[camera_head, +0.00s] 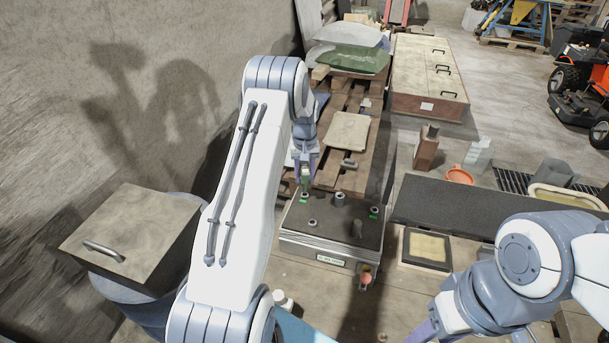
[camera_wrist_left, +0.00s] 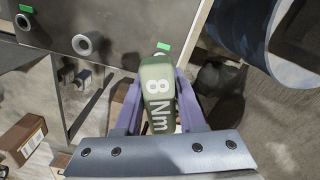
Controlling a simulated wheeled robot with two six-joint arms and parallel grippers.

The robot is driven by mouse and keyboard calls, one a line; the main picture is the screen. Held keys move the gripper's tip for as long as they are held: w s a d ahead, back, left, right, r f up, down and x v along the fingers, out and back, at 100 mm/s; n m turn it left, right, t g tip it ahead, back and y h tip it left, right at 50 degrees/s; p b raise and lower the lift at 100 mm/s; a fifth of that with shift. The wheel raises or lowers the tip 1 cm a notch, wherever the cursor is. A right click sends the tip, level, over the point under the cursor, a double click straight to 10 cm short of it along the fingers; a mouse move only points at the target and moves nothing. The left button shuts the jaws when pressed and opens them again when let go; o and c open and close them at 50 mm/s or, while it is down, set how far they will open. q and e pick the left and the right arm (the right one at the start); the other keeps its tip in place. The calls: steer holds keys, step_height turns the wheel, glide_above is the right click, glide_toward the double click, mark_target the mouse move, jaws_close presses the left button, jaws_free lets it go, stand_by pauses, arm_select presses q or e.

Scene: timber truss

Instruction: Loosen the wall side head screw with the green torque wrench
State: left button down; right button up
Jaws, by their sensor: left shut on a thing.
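My left gripper (camera_head: 304,168) is shut on the green torque wrench (camera_wrist_left: 158,100), whose handle reads "8 Nm" between the purple fingers in the left wrist view. In the head view the wrench (camera_head: 304,184) points down at the wall side head screw (camera_head: 304,198), at the left of the dark-topped block (camera_head: 290,222), beside a green mark. In the wrist view the wrench hides this screw; whether it is seated cannot be told. Another head screw (camera_head: 374,212) with a green mark is at the right. My right gripper (camera_head: 428,329) shows only partly at the bottom edge.
A grey post (camera_head: 340,198) and smaller fittings (camera_head: 312,222) stand on the block between the screws. A wooden pallet (camera_head: 335,173) lies behind. A lidded box (camera_head: 135,235) stands near the wall at left. A small framed tray (camera_head: 427,249) lies to the right.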

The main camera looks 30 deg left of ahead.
arm_select(q)
steer(key=shift+f+b, duration=0.55)
steer(key=shift+f, duration=0.4)
steer(key=n, duration=0.4)
steer(key=shift+n, duration=0.5)
steer(key=shift+f, duration=0.1)
steer(key=n, duration=0.3)
steer(key=shift+n, duration=1)
